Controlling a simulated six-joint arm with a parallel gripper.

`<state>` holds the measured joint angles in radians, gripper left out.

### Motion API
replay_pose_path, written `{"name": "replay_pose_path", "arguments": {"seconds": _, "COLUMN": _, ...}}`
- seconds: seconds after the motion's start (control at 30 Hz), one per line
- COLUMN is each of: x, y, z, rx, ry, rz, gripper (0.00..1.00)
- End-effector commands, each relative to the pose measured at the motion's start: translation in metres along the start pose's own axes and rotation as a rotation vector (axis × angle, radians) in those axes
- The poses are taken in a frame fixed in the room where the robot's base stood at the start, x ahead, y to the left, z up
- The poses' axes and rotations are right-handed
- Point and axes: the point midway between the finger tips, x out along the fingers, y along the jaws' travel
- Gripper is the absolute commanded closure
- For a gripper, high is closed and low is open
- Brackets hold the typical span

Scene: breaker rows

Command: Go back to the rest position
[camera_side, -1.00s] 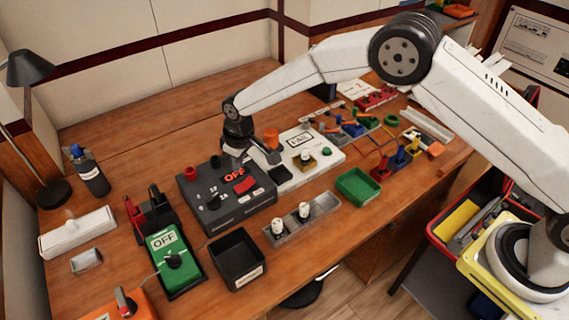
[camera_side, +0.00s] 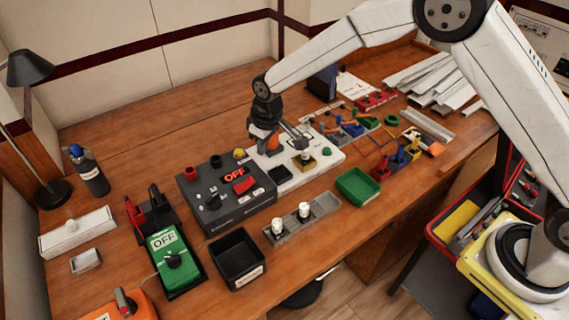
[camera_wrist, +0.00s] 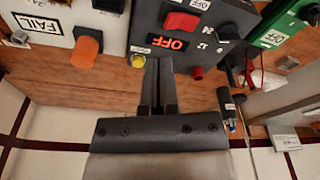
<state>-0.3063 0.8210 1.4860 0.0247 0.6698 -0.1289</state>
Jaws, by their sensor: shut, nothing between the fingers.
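My gripper (camera_side: 305,140) is shut and empty. In the side view it hangs above the white panel (camera_side: 318,161), clear of the dark grey control box (camera_side: 225,218). In the wrist view my gripper's fingers (camera_wrist: 158,65) are together with nothing between them. The control box (camera_wrist: 150,30) shows ahead of them, with a red switch (camera_wrist: 181,22) and a red OFF sign (camera_wrist: 169,43). The white panel (camera_wrist: 60,12) is at the upper left there, with a FAIL label (camera_wrist: 38,24) and an orange knob (camera_wrist: 86,47). My arm hides part of the panel in the side view.
A green OFF box (camera_side: 174,262), a black bin (camera_side: 238,258) and a grey tray with white cylinders (camera_side: 322,206) stand near the front. A green bin (camera_side: 358,185) is right of them. A bottle (camera_side: 90,172) and lamp (camera_side: 28,68) stand left. The back-left tabletop is clear.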

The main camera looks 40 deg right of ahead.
Motion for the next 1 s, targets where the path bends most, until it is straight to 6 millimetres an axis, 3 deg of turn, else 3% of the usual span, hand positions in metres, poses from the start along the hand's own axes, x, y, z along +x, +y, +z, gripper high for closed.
{"name": "replay_pose_path", "arguments": {"seconds": 0.2, "x": -0.035, "y": 0.028, "z": 0.044, "rx": 0.086, "ry": 0.014, "rz": 0.017, "gripper": 1.00}}
{"name": "replay_pose_path", "arguments": {"seconds": 0.5, "x": -0.073, "y": 0.053, "z": 0.117, "rx": 0.198, "ry": 0.032, "rz": 0.039, "gripper": 1.00}}
{"name": "replay_pose_path", "arguments": {"seconds": 1.0, "x": -0.107, "y": 0.060, "z": 0.250, "rx": 0.373, "ry": 0.060, "rz": 0.073, "gripper": 1.00}}
